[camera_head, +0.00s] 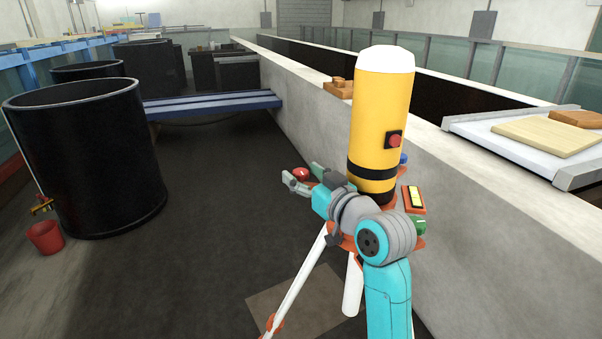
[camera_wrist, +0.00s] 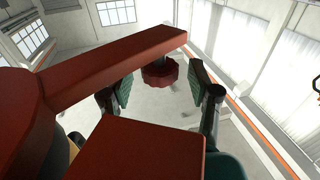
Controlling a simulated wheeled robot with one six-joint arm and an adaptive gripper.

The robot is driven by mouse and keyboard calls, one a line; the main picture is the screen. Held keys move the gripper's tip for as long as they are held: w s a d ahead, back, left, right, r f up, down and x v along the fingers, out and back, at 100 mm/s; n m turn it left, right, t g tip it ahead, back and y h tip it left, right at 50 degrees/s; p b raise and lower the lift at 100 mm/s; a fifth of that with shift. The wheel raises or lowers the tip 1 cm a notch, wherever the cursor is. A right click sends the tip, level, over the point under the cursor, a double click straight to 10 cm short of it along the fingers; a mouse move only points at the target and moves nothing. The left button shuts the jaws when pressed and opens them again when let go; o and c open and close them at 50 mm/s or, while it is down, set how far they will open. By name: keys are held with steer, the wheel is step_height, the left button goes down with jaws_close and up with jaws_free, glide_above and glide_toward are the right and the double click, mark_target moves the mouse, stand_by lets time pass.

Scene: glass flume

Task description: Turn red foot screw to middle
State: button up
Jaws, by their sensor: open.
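The red foot screw (camera_head: 301,174) is a small ridged knob at the left of the yellow instrument (camera_head: 380,115). In the wrist view the red foot screw (camera_wrist: 160,73) hangs under the end of a red-orange arm (camera_wrist: 120,63) of the instrument's base. My gripper (camera_head: 302,178) reaches it from the lower right. In the wrist view my gripper (camera_wrist: 160,88) is open, with one green-padded finger on each side of the screw. Gaps show between the screw and both fingers. A blue screw (camera_head: 404,158) and a green screw (camera_head: 420,227) stand on the other side.
The instrument stands on a white-legged tripod (camera_head: 299,280). A yellow level vial (camera_head: 414,197) sits at its base. A long concrete wall (camera_head: 480,210) runs close at the right. Black tanks (camera_head: 85,155) and a red bucket (camera_head: 46,238) stand at the left. The floor between is clear.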

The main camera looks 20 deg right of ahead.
steer(key=v, duration=1)
steer(key=shift+s, duration=0.3)
steer(key=shift+d, duration=0.1)
